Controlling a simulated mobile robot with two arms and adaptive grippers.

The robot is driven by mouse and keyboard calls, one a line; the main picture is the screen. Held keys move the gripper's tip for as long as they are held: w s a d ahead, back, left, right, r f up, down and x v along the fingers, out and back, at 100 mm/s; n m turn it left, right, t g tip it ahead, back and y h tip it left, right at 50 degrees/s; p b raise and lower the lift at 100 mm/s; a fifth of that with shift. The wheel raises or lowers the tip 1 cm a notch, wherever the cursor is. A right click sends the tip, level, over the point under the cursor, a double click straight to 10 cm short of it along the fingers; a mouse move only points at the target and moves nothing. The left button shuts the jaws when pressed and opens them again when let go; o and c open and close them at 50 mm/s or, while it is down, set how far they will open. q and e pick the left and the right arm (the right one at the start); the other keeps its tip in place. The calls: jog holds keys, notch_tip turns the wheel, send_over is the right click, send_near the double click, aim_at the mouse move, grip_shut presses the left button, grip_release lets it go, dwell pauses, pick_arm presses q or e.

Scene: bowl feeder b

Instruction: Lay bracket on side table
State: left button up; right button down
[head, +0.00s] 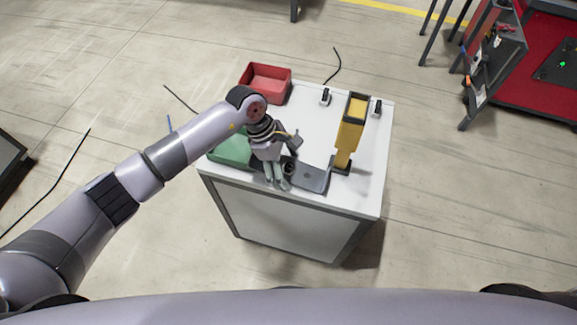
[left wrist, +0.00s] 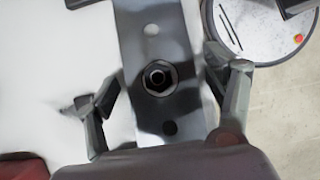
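The bracket is a flat grey metal plate (head: 312,178) with holes, lying at the front edge of the white side table (head: 312,122). In the left wrist view the bracket (left wrist: 152,32) runs between my fingers, with a dark hexagonal ring on it. My left gripper (head: 277,184) is over the plate's left part, which it partly hides. In the left wrist view my left gripper (left wrist: 165,92) has its fingers spread, one on each side of the plate. The left finger stands clear of it; I cannot tell whether the right one touches. My right gripper is not in view.
A yellow upright device (head: 350,130) stands at the table's right. A red bin (head: 266,80) is at the back left and a green bin (head: 232,148) at the front left, beside my arm. Two small dark-and-white items stand towards the back right. The table's middle is clear.

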pick_arm(q)
jog(key=c, duration=1.4)
jog(key=shift+r, duration=0.1)
grip_shut()
jog(key=shift+r, duration=0.15)
